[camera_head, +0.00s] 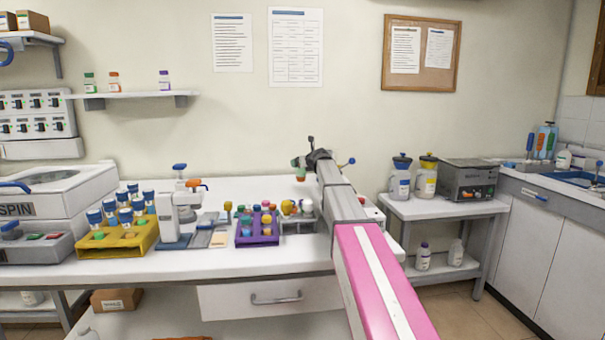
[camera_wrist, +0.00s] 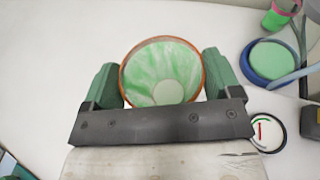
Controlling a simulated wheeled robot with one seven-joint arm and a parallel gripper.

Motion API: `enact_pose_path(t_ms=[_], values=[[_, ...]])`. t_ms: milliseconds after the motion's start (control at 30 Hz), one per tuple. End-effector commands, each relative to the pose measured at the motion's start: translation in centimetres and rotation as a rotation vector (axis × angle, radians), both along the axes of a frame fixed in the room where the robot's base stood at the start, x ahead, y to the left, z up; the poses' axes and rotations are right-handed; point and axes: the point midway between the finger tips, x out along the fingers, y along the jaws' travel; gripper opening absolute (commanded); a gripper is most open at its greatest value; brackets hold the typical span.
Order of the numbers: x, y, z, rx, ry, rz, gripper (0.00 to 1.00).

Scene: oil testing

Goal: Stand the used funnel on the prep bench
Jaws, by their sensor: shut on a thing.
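The used funnel (camera_wrist: 163,72) shows in the wrist view as a round cup with an orange-brown rim and a pale green, streaked inside. The green fingers of my gripper (camera_wrist: 162,82) close on it from both sides. In the head view my gripper (camera_head: 301,170) is small, beyond the grey and pink arm, over the far part of the white bench (camera_head: 245,188). Bare white surface lies around the funnel in the wrist view. The funnel's lower end is hidden, so I cannot tell whether it touches the bench.
In the wrist view a blue-rimmed round container (camera_wrist: 247,70) and a round dial (camera_wrist: 267,133) stand at right. In the head view a purple rack (camera_head: 257,238), a yellow rack (camera_head: 112,244) and a white instrument (camera_head: 178,208) line the bench front. The back middle is clear.

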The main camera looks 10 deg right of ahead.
Motion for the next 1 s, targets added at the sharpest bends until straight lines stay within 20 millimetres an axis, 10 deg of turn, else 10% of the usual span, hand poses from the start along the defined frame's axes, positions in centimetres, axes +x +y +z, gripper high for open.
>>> enact_pose_path(t_ms=[833,900,1000], values=[[0.7,-0.5,-4.7,0.0,0.0,0.0,0.56],[0.7,-0.5,-4.7,0.0,0.0,0.0,1.0],[0.7,-0.5,-4.7,0.0,0.0,0.001,1.0]])
